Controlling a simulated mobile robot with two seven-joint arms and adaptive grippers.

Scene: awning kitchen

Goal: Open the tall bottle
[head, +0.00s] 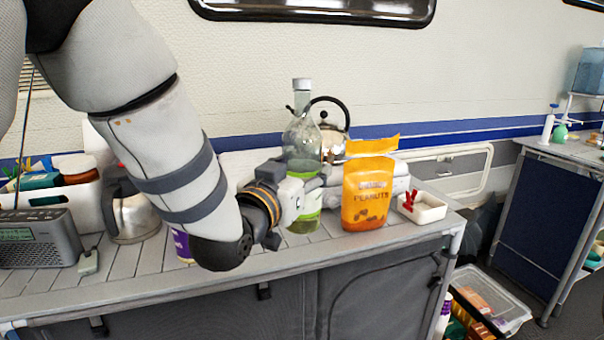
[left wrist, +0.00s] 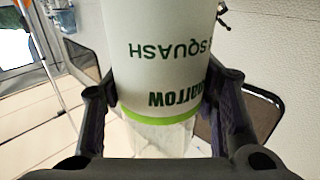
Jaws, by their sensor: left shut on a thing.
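The tall bottle (head: 302,137) is clear glass with a light cap (head: 302,85) on top. It stands upright on the counter (head: 140,268), in front of the kettle. My left gripper (head: 309,186) is shut around its lower body, at the label. In the left wrist view the bottle's white label (left wrist: 157,65) with green lettering and a green band sits between the two fingers (left wrist: 168,105). The cap is out of that view. My right gripper is in neither view.
A metal kettle (head: 333,142) stands behind the bottle. An orange peanuts bag (head: 367,195) is close on its right, then a small white tray (head: 425,210) with a red item.

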